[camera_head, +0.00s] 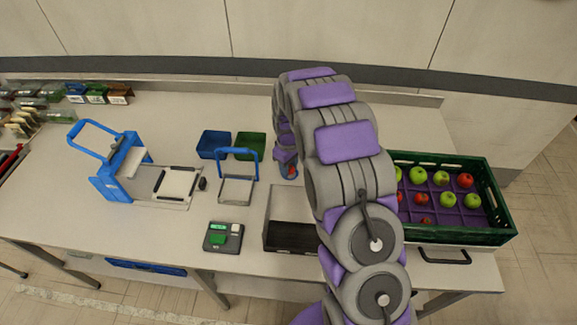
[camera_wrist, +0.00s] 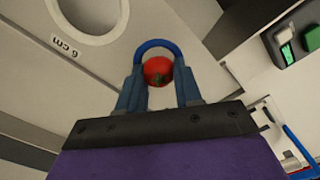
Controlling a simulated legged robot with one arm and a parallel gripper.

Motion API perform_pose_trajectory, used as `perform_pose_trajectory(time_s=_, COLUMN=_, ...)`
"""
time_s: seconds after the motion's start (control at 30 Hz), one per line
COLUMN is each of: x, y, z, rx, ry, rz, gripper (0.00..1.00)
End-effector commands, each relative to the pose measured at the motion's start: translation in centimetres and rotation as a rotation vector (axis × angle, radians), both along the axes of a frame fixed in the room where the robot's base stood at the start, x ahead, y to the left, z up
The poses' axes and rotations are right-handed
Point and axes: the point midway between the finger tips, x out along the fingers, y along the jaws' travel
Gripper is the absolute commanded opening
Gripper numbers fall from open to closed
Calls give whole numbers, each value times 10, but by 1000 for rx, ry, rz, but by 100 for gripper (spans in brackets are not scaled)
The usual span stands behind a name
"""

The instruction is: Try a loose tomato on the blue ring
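I cannot tell whether the tomato touches the ring. In the head view my gripper (camera_head: 287,164) is low over the table behind my arm, with a bit of the red tomato (camera_head: 292,172) showing.
A round opening marked 6 cm (camera_wrist: 92,12) is beside the blue ring. A green crate (camera_head: 465,237) of red and green fruit stands at the right. A scale (camera_head: 223,237), a dark open-topped tray (camera_head: 290,236), blue (camera_head: 213,145) and green (camera_head: 250,146) bins and a blue-handled device (camera_head: 120,168) are on the table.

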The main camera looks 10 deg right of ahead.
Motion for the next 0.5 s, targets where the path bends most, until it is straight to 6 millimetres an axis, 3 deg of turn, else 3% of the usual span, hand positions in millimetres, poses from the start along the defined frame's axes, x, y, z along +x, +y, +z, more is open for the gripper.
perform_pose_trajectory(time_s=0.3, x=0, y=0, z=0, rx=0, ry=0, rz=0, gripper=63)
perform_pose_trajectory(time_s=0.5, x=0, y=0, z=0, rx=0, ry=0, rz=0, gripper=64)
